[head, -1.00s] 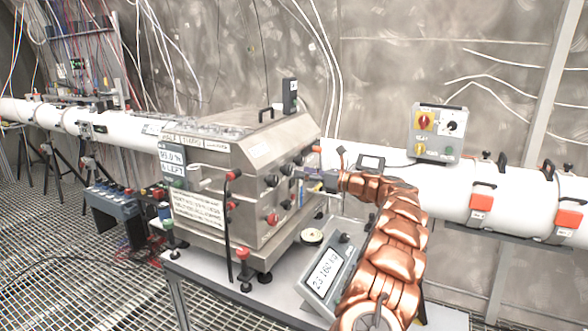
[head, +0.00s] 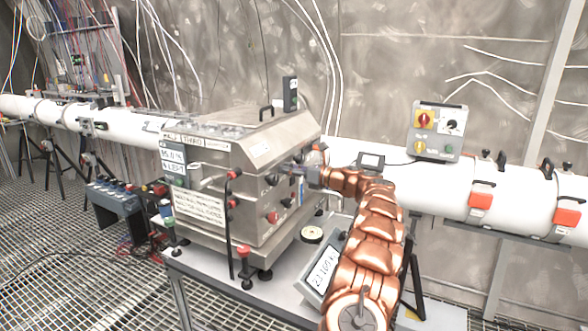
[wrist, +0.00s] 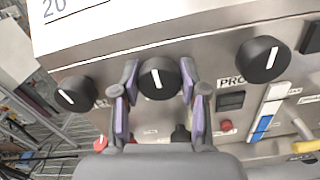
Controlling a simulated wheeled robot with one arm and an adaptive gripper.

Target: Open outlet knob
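In the wrist view three black knobs with white pointer lines sit on the steel panel: a left knob (wrist: 77,94), a middle knob (wrist: 160,80) and a right knob (wrist: 264,60). The middle knob's pointer is near upright, tilted slightly left. My gripper (wrist: 158,72) has its two purple-padded fingers on either side of the middle knob, apart, with little room between pads and knob. Contact is not clear. I cannot read which knob is the outlet one; labels are partly hidden by the fingers. In the head view my gripper (head: 300,170) is at the front of the steel box (head: 240,185).
A blue-and-white slider strip (wrist: 268,112) and a yellow lever (wrist: 306,146) are right of the fingers. Below the arm, a display box (head: 322,268) and a round dial (head: 312,234) sit on the table. A switch box (head: 437,132) stands on the white pipe (head: 450,188).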

